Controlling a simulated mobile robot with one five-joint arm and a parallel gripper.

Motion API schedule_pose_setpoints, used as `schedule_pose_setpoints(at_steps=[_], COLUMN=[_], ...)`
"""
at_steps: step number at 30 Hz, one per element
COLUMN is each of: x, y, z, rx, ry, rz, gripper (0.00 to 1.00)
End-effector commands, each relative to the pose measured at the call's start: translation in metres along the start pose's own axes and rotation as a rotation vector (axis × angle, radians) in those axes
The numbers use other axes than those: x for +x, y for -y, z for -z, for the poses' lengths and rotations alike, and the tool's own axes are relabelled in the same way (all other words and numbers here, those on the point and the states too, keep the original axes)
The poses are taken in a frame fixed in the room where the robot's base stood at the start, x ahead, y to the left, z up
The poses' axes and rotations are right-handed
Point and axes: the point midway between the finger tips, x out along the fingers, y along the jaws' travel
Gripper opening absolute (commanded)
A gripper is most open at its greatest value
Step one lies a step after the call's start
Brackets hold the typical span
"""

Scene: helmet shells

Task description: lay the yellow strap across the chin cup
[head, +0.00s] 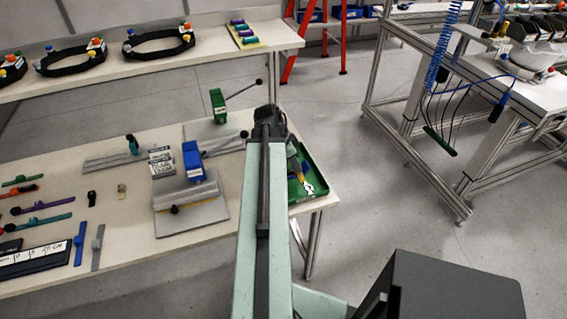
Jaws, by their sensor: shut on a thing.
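My arm reaches away from me over the right end of the workbench. My gripper (298,169) is at its far end, over a green tray (318,179), small and partly hidden by the arm. A narrow yellow piece, which looks like the yellow strap (294,164), shows at the jaws, which are shut on it. A small white piece with dark gaps (308,187) lies in the tray just below; I cannot tell whether it is the chin cup. Whether the strap touches it is unclear.
A blue block (193,161) and a grey plate (190,212) stand left of my arm. A green upright block (218,106) is behind them. Several coloured straps lie at the left. A shelf (205,67) runs along the back.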

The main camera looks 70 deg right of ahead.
Motion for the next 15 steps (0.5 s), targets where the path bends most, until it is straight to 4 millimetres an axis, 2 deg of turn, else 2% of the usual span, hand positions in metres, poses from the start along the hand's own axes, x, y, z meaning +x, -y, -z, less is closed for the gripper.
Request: schedule_pose_setpoints(at_steps=[8,15], x=[-0.003,-0.011], y=[0.005,0.019], z=[-0.007,-0.025], rx=[0.001,0.0], ry=[0.0,0.0], rz=[0.0,0.001], gripper=[0.0,0.0])
